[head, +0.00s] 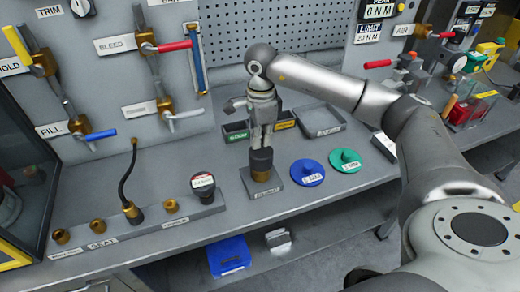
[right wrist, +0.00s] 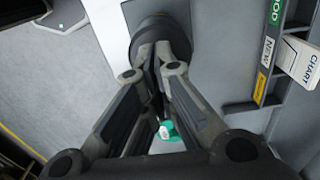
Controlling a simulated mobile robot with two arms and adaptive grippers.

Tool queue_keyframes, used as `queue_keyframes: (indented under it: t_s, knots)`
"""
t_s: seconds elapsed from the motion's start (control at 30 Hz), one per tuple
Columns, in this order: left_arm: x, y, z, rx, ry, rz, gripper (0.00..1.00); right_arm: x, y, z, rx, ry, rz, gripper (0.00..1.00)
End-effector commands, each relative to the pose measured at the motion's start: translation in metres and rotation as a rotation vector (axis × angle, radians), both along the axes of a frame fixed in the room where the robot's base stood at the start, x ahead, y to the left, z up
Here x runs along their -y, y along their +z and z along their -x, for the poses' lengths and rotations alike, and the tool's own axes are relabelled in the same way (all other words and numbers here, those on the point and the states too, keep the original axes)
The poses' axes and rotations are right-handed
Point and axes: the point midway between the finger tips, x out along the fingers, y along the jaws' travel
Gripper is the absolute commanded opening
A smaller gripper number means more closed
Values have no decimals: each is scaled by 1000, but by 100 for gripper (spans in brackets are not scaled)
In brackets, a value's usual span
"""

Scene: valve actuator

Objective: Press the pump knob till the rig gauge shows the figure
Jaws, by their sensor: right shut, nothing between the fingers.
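The pump knob (head: 262,158) is a dark round cap on a brass stem, standing upright on a small grey labelled base (head: 277,187) on the bench. It also shows in the right wrist view as a dark round shape (right wrist: 158,28) beyond the fingertips. My right gripper (head: 262,145) is shut and empty, pointing down right over the knob; I cannot tell whether it touches. A small round gauge (head: 203,184) with a dark rim and red marking sits on the fitting rail left of the knob; its reading is too small to tell. My left gripper is not in view.
A blue disc (head: 307,173) and a green disc (head: 345,160) with knobs lie right of the pump. A grey tray (head: 320,121) and labelled bins (head: 236,132) stand behind it. Brass fittings and a black hose (head: 127,177) line the rail at left. Valve handles project from the back panel.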

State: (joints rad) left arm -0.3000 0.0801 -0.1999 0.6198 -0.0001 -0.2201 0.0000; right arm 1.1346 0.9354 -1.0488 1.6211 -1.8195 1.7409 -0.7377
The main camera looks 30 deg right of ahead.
Motion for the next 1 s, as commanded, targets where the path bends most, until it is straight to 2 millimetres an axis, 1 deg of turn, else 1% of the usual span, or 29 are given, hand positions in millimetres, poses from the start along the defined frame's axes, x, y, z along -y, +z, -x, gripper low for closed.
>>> queue_keyframes:
  t_s: [1.0]
  knots:
    - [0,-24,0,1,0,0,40,0,-32,0,-1,0,0,0]
